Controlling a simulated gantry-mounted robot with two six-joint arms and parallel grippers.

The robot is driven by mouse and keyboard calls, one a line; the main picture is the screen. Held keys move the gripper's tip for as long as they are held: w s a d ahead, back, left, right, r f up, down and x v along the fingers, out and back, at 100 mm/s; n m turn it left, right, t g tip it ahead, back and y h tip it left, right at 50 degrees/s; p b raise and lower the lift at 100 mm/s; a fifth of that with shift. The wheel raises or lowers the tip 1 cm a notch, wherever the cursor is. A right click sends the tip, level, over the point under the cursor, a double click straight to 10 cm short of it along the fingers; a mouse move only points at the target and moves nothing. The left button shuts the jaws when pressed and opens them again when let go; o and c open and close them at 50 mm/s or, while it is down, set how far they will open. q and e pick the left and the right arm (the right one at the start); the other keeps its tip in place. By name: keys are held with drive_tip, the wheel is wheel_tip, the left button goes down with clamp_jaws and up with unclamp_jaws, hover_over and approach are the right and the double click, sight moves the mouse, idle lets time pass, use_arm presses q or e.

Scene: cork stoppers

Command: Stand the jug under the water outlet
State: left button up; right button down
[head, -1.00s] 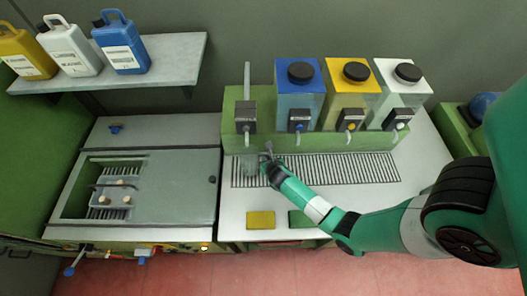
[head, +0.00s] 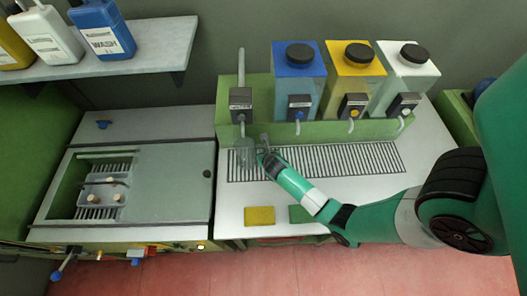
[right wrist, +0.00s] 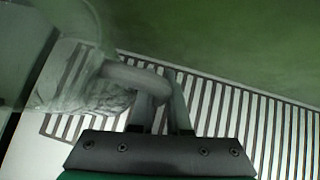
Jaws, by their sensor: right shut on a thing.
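The clear jug (head: 243,155) is at the left end of the slatted drip grate (head: 330,160), close below the water outlet (head: 241,128) on the grey pipe. It looks upright. My right gripper (head: 264,157) is to its right and shut on its handle. In the right wrist view the jug (right wrist: 75,85) is at the left, with its handle (right wrist: 140,78) between the fingers (right wrist: 160,112). The grate shows under the jug; I cannot tell whether its base touches it. My left gripper is not in view.
Blue (head: 297,75), yellow (head: 353,75) and white (head: 408,70) tanks with small taps stand along the back right. Yellow (head: 259,216) and green (head: 302,214) pads lie in front of the grate. A basin with corks (head: 103,195) is at the left.

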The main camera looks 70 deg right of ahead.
drive_tip(key=c, duration=0.9)
unclamp_jaws()
drive_tip(key=shift+a+r+p, duration=0.15)
drive_tip(key=shift+r+p, duration=0.15)
drive_tip(key=shift+r, duration=0.15)
drive_tip(key=p+v, duration=0.3)
drive_tip(key=v, duration=0.8)
drive_tip(key=shift+s+a+r+p, duration=0.1)
drive_tip(key=shift+s+a+p, duration=0.05)
drive_tip(key=shift+p, duration=0.25)
